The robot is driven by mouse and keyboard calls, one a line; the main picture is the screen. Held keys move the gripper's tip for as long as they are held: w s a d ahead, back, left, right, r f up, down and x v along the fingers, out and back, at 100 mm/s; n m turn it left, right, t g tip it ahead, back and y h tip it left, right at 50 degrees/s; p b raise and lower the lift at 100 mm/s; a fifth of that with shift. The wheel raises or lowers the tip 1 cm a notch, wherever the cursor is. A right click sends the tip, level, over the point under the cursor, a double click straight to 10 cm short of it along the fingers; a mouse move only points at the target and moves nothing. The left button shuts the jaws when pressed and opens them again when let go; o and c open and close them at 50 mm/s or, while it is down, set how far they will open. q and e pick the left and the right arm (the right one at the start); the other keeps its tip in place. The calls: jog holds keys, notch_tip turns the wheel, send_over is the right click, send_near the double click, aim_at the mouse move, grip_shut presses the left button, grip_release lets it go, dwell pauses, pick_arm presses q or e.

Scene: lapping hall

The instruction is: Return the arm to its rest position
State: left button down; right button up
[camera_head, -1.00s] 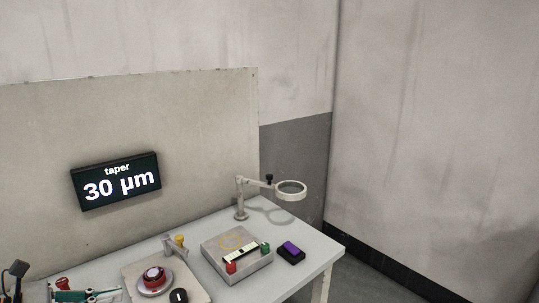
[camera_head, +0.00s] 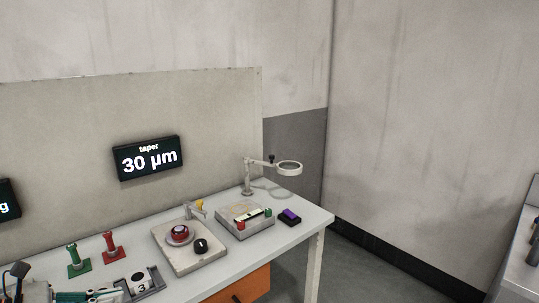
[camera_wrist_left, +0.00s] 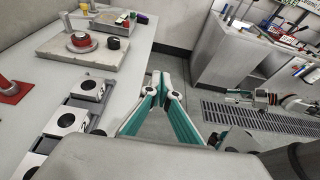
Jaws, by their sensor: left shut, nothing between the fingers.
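My left gripper (camera_head: 104,296) shows at the bottom left of the head view, low at the bench's front edge. In the left wrist view its teal and white fingers (camera_wrist_left: 162,88) meet at the tips with nothing between them. The fingers are over the floor beside the bench, clear of the things on it. What looks like my right gripper (camera_wrist_left: 262,98) shows at the right of the left wrist view, too small to tell whether it is open or shut.
Another bench (camera_wrist_left: 228,50) stands across a grated floor.

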pick_arm(q)
jog(key=s+f+n+t+y, duration=0.2)
jog(key=f+n+t+y, duration=0.1)
jog(key=f+n, duration=0.8)
jog(key=s+f+n+t+y, duration=0.2)
jog(key=f+n+y, duration=0.35)
jog(key=n, duration=0.95)
jog(key=s+d+f+n+g, duration=0.2)
jog(key=s+d+f+n, duration=0.2)
jog(key=d+f+n, duration=0.3)
jog(key=s+d+f+n+g, duration=0.1)
jog(key=s+d+f+n, duration=0.4)
jog(key=d+f+n, duration=0.3)
jog(key=shift+d+f+g+h, duration=0.2)
jog(key=shift+f+g+h, duration=0.05)
jog(key=shift+g+h, duration=0.15)
